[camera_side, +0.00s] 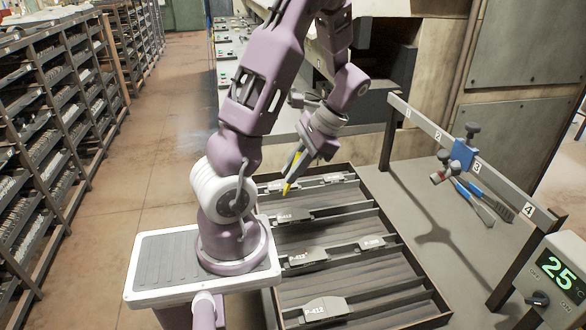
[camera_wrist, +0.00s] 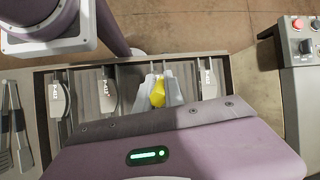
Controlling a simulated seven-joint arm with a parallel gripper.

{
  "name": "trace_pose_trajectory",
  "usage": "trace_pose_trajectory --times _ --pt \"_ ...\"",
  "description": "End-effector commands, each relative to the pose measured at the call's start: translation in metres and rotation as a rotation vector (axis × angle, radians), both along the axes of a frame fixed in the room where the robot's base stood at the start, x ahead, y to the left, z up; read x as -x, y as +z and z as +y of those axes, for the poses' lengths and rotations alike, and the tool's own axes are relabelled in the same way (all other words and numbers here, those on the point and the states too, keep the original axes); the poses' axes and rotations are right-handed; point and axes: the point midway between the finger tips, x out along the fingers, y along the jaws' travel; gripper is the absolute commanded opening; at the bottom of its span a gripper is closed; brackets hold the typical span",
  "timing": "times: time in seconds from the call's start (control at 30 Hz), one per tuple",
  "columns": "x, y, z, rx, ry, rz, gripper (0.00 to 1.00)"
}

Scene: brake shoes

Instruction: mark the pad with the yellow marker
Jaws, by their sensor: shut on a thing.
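My gripper (camera_side: 300,162) is shut on the yellow marker (camera_side: 290,185), which slants with its tip pointing down over the tray. The marker also shows between the fingers in the wrist view (camera_wrist: 158,93). One pad (camera_side: 293,216) is just below and near the marker tip; others are a front pad (camera_side: 325,310), a middle pad (camera_side: 307,257) and a right pad (camera_side: 371,243). I cannot tell whether the tip touches any pad. The fingers hide part of the tray in the wrist view.
The dark tray (camera_side: 440,298) has raised dividers between rows. A numbered rail (camera_side: 462,153) with a blue clamp stands to the right, near blue-handled tools (camera_side: 476,200). A display box (camera_side: 556,275) reads 25. Shelves (camera_side: 50,100) stand left.

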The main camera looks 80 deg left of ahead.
Motion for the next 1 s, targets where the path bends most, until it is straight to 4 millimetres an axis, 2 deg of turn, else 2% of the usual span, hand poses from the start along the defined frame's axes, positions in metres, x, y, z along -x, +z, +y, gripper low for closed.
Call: trace_pose_trajectory --times 1.0 --pt "0.0 -0.041 0.0 0.001 0.0 0.0 0.0"
